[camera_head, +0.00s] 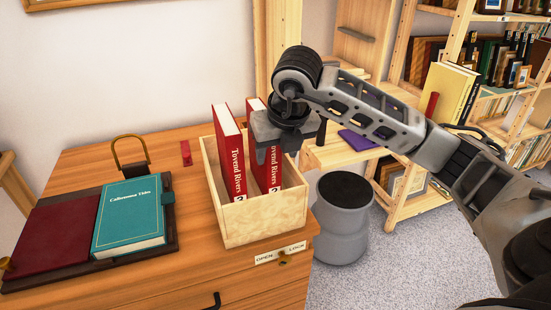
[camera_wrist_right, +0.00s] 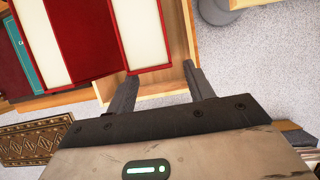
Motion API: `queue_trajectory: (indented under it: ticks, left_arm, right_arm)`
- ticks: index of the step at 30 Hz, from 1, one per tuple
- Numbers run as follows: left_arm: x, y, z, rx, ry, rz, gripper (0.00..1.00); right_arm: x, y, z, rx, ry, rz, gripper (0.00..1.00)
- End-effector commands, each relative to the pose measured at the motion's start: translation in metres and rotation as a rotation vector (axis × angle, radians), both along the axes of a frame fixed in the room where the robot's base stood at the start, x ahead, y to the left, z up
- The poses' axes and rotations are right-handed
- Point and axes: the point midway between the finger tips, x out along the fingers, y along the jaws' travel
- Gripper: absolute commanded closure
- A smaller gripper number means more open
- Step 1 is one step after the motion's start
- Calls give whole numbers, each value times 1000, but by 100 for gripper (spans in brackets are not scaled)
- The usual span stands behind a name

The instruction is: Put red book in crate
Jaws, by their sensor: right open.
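The light wooden crate (camera_head: 265,225) stands at the right end of the wooden cabinet top. Two red books stand upright in it: the left red book (camera_head: 230,155) and the right red book (camera_head: 270,175), the latter partly hidden by my right gripper. My right gripper (camera_head: 290,150) is over the crate's right side, at the top of the right book. In the right wrist view the open fingers (camera_wrist_right: 160,85) are spread near the right book's end (camera_wrist_right: 142,35), with the left book (camera_wrist_right: 40,40) further left. Contact cannot be told. My left gripper is not in view.
A teal book (camera_head: 130,215) lies on a dark red-brown folder (camera_head: 50,240) left of the crate. A small red object (camera_head: 186,153) lies behind. A grey bin (camera_head: 343,220) stands on the carpet to the right, before wooden shelves (camera_head: 430,150) of books and frames.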

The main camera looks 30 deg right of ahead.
Motion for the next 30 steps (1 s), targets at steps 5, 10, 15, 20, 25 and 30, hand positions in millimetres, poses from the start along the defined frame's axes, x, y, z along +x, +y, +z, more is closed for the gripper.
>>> queue_trajectory:
  ticks: [5,10,15,20,25,30]
  left_arm:
    - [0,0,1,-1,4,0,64]
    - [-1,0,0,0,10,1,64]
    - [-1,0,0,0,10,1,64]
    - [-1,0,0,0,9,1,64]
    - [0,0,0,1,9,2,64]
    - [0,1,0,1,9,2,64]
  right_arm:
    - [-14,4,39,0,-6,1,48]
    - [-24,6,63,0,-3,0,48]
    - [-29,7,72,0,0,-1,48]
    - [-30,18,65,33,17,41,48]
    - [-54,107,17,353,128,335,48]
    - [-125,243,23,1174,225,596,48]
